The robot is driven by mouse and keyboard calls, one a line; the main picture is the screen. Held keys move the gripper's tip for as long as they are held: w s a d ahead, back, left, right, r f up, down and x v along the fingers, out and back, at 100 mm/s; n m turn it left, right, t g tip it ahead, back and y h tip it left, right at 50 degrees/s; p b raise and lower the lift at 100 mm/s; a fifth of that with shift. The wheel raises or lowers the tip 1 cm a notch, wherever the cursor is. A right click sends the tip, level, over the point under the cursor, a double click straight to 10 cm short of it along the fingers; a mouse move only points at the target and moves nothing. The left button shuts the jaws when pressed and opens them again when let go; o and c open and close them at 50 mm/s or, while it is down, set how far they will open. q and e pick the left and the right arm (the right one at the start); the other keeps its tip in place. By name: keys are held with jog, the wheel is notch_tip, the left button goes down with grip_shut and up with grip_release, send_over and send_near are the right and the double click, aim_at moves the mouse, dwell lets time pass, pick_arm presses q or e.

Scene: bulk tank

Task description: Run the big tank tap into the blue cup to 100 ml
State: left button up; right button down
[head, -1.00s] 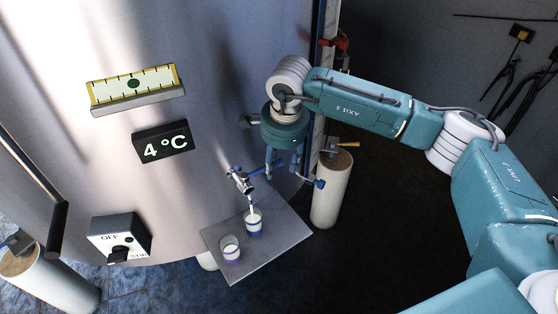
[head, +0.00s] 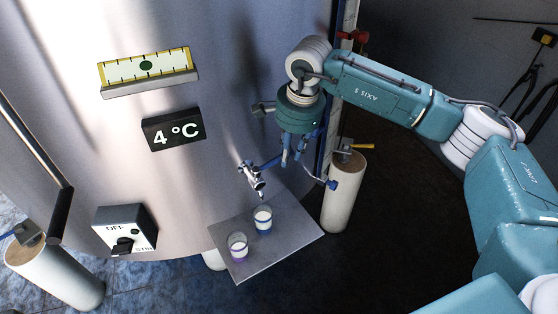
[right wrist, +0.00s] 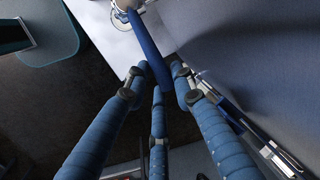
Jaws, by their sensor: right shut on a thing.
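The big tank's tap (head: 252,180) is a small metal spout with a blue lever (head: 268,162). The lever also shows as a long blue bar in the right wrist view (right wrist: 146,42). The blue cup (head: 263,219), white with a blue band, stands upright under the spout on a metal shelf (head: 295,246). White liquid shows in it; its exact level is too small to read. I see no stream between spout and cup. My right gripper (head: 288,160) is shut on the lever, its fingers (right wrist: 160,77) around the bar. My left gripper is out of view.
A purple-banded cup (head: 237,246) stands beside the blue cup, nearer the shelf's front. The tank (head: 225,120) carries a level gauge (head: 148,66), a 4 °C display (head: 174,130) and a switch box (head: 126,230). A tank leg (head: 343,195) stands right of the shelf.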

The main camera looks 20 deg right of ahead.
jog(key=shift+w+r, duration=0.15)
jog(key=shift+w, duration=0.1)
jog(key=c, duration=1.6)
grip_release()
jog(key=shift+o, duration=1)
notch_tip(320, 180, up, 12)
jog(key=s, duration=0.2)
jog(key=shift+d+f, duration=0.2)
jog(key=shift+d, duration=0.1)
jog(key=shift+s+f, duration=0.1)
jog(key=shift+s, duration=0.05)
